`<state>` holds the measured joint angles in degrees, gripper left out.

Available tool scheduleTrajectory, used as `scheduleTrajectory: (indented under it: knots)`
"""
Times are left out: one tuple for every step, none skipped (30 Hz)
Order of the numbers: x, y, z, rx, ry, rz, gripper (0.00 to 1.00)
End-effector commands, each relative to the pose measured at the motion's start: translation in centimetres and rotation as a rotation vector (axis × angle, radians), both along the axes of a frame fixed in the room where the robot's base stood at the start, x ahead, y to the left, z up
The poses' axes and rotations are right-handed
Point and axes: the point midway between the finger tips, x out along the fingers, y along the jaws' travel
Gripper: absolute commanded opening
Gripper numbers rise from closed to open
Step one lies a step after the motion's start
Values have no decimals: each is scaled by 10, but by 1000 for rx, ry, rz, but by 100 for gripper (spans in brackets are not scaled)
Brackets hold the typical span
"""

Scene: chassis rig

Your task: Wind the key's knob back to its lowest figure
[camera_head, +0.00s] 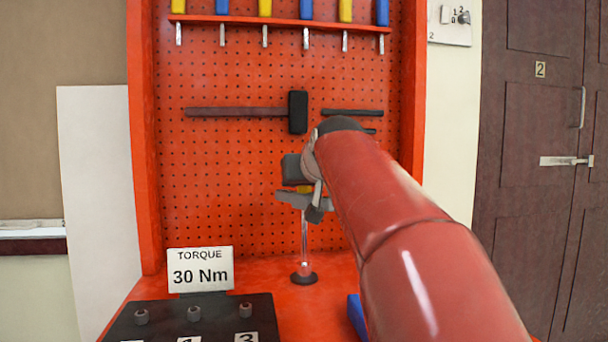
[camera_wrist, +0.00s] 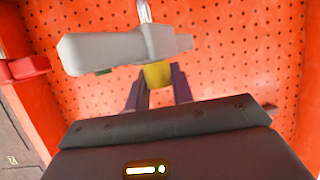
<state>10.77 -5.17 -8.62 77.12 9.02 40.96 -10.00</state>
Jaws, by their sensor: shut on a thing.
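The key stands upright on the orange bench in the head view. Its bright shaft (camera_head: 304,238) rises from a round dark foot (camera_head: 305,278) to a grey cross-piece (camera_head: 296,198). A yellow knob (camera_head: 305,188) sits on top. My gripper (camera_head: 303,187) is above the key, its fingers mostly hidden in this view. In the wrist view, the dark fingers of my gripper (camera_wrist: 157,80) are shut on the yellow knob (camera_wrist: 156,74), one on each side. The grey cross-piece (camera_wrist: 110,50) lies just beyond it. No figure on the knob is readable.
A sign (camera_head: 201,270) reads TORQUE 30 Nm. A dark block (camera_head: 165,318) with bolts and number labels stands front left. An orange pegboard (camera_head: 230,170) with a hammer (camera_head: 298,112) and a rack of screwdrivers (camera_head: 264,20) is behind. A blue thing (camera_head: 356,314) lies beside my arm.

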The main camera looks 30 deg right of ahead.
Motion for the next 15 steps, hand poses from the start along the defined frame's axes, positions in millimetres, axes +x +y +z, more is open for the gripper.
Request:
scheduleTrajectory:
  knots:
    - [0, 0, 1, 2, -1, 29, 1]
    - [0, 0, 1, 2, -1, 47, 1]
    - [0, 0, 1, 2, 0, 70, 1]
    - [0, 0, 1, 1, 1, 84, 1]
    - [0, 0, 0, 1, 1, 99, 1]
    - [0, 0, 0, 0, 0, 117, 1]
    - [0, 0, 0, 1, 1, 128, 1]
    - [0, 0, 0, 0, 1, 139, 1]
    - [0, 0, 0, -1, 2, 152, 1]
    - [0, 0, 0, 0, 1, 160, 1]
    - [0, 0, 0, -2, 1, 168, 1]
    - [0, 0, 0, 0, 2, 175, 1]
    - [0, 0, 0, -1, 2, 181, 1]
    - [0, 0, -1, -2, 3, 186, 1]
    - [0, 0, -1, -1, 3, 190, 1]
